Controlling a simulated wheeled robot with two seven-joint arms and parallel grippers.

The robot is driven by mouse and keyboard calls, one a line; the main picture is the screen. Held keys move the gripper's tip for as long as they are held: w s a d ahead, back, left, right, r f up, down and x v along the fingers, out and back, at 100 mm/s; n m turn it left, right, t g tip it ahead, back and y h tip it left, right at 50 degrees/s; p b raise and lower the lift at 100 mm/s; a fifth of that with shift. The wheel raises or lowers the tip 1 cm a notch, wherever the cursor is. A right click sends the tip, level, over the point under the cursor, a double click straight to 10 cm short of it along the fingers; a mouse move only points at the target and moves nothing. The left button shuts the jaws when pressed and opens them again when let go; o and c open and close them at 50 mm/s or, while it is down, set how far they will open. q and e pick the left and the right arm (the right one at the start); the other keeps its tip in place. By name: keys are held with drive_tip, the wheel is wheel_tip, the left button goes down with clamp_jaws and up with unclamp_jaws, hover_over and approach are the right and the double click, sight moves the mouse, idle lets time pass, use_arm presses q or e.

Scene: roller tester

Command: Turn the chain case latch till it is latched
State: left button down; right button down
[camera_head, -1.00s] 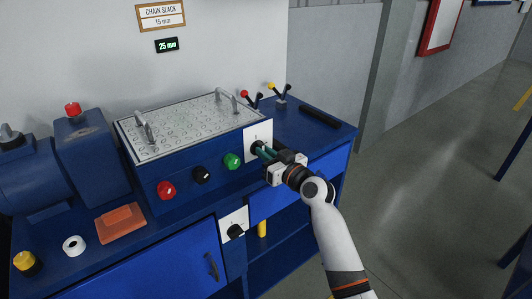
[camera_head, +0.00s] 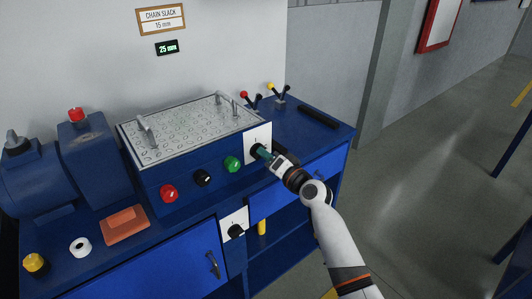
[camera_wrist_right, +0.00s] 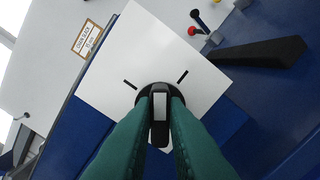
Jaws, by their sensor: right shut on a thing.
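The chain case latch is a black knob on a white plate (camera_head: 257,136) at the right end of the case front. In the right wrist view the black latch knob (camera_wrist_right: 159,98) sits between two teal fingers on the white plate (camera_wrist_right: 128,60), which bears two short black marks. My right gripper (camera_head: 262,152) is shut on the knob, its fingers on both sides of the grip. The case has a perforated metal lid (camera_head: 190,127) with two handles, and the lid lies closed. My left gripper is not in view.
Red (camera_head: 169,193), black (camera_head: 203,177) and green (camera_head: 231,163) controls line the case front. A second black knob (camera_head: 236,230) is lower down.

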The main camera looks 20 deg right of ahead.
drive_tip(key=shift+f+m+p, duration=0.15)
drive_tip(key=shift+m+p, duration=1)
drive_tip(key=shift+m, duration=2.55)
drive_tip(key=c, duration=1.4)
unclamp_jaws()
drive_tip(key=shift+d, duration=0.1)
drive_tip(key=shift+c, duration=0.2)
drive_tip(key=v, duration=1.2)
drive_tip(key=shift+b, duration=0.4)
